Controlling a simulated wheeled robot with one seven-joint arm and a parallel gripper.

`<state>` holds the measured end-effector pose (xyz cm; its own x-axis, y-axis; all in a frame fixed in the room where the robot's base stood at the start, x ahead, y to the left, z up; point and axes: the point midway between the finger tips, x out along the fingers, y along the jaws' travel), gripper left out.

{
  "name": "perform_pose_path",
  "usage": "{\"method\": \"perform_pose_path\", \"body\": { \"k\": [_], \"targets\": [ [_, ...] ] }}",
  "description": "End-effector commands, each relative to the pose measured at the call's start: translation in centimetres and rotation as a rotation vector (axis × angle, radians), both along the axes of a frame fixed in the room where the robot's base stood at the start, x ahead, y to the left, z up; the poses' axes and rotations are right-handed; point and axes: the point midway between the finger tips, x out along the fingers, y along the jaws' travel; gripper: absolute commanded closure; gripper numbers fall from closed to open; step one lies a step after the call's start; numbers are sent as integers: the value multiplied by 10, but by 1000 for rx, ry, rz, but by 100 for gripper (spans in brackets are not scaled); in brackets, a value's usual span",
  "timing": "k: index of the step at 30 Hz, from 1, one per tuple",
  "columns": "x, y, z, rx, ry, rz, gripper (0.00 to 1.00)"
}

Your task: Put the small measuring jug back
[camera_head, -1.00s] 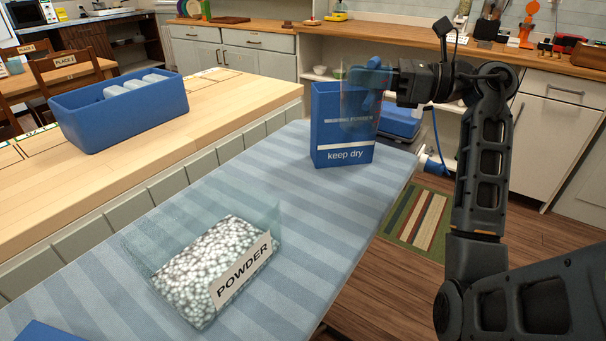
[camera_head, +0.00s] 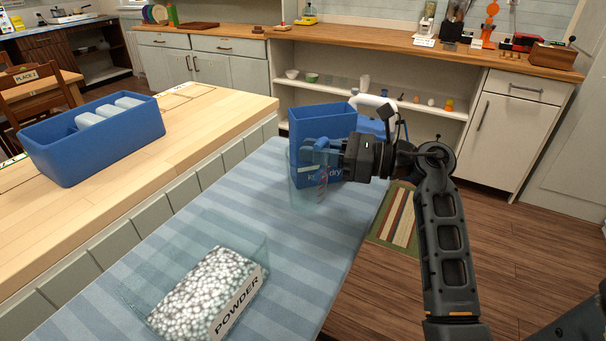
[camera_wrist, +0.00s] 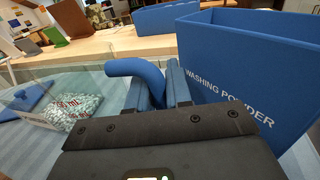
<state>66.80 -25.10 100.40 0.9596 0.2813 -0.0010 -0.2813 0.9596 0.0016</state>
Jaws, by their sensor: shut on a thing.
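The small measuring jug (camera_head: 308,189) is clear, with red marks and a blue handle. My gripper (camera_head: 328,147) is shut on that handle, which also shows in the wrist view (camera_wrist: 136,70). In the head view the jug is upright in front of the blue washing powder box (camera_head: 319,117), overlapping its lower left part. I cannot tell whether its base touches the striped surface (camera_head: 275,225). The box stands open-topped, close to the right of my gripper in the wrist view (camera_wrist: 250,75).
A clear tub of white grains labelled POWDER (camera_head: 212,290) stands at the near end of the striped surface. A blue bin (camera_head: 95,135) sits on the wooden counter at left. A blue lid (camera_wrist: 28,98) lies beyond the tub in the wrist view. Striped surface between tub and jug is clear.

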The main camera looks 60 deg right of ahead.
Motion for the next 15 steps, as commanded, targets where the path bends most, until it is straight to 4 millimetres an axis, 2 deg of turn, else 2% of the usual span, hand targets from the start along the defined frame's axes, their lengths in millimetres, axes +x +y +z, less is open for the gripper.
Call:
{"method": "perform_pose_path", "body": {
  "k": [6, 8, 15],
  "targets": [
    [17, 15, -13, 0, 0, 0, 100],
    [18, 16, -16, 0, 0, -1, 100],
    [18, 15, -47, 3, 1, -2, 100]
  ]
}}
